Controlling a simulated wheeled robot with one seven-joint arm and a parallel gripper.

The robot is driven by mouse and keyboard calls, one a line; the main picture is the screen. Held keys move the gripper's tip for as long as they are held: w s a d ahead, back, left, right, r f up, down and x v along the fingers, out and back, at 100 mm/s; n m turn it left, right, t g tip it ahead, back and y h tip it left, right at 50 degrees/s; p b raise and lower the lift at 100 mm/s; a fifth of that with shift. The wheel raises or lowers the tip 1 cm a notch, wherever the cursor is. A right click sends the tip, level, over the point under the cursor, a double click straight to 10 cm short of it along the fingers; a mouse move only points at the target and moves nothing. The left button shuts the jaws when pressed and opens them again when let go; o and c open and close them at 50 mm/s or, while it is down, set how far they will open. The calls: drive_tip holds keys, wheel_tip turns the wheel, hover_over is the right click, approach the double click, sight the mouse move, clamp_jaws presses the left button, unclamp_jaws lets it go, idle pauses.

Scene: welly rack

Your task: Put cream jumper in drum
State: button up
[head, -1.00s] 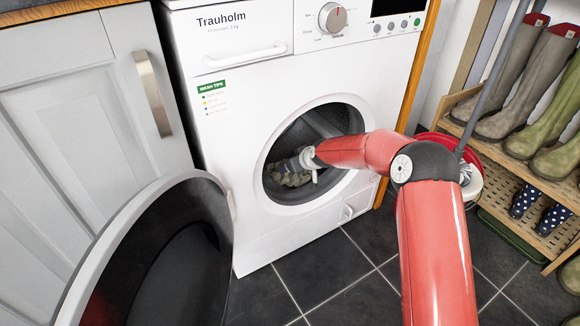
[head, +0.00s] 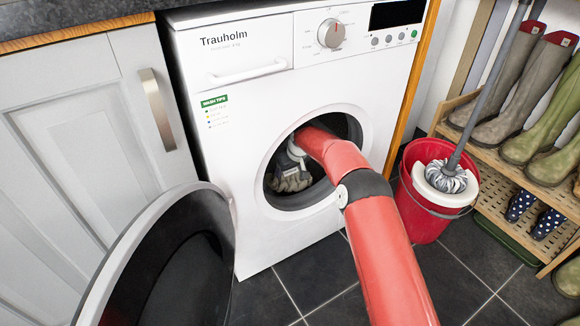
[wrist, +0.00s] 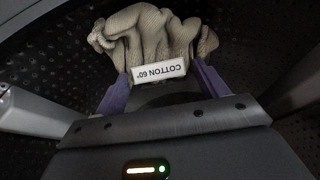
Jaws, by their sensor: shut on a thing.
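The cream jumper (wrist: 150,38) is a bunched knitted cloth with a white label reading "COTTON 60°" in the wrist view. My gripper (wrist: 160,85) is shut on it, with a purple finger at each side. In the head view, the jumper (head: 291,178) shows inside the washing machine's round opening, near its lower left. The dark perforated drum (wrist: 245,60) surrounds the jumper and gripper in the wrist view. My red arm reaches through the opening and hides part of the drum in the head view.
The washer door (head: 165,262) stands wide open at the left. A red bucket (head: 420,215) with a mop (head: 447,178) stands to the right of the machine, beside a wooden boot rack (head: 490,205) holding several boots. Dark tiled floor lies in front.

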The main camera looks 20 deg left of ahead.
drive_tip(key=shift+f+b, duration=0.45)
drive_tip(key=shift+f, duration=0.1)
drive_tip(key=o, duration=1.1)
drive_tip(key=shift+c, duration=0.2)
wheel_tip(320, 180, up, 3)
drive_tip(key=shift+d+f+p, duration=0.15)
drive_tip(key=shift+p, duration=0.6)
drive_tip(key=s+d, duration=0.8)
drive_tip(key=d, duration=0.1)
drive_tip(key=shift+d+f, duration=0.1)
drive_tip(key=shift+f, duration=0.05)
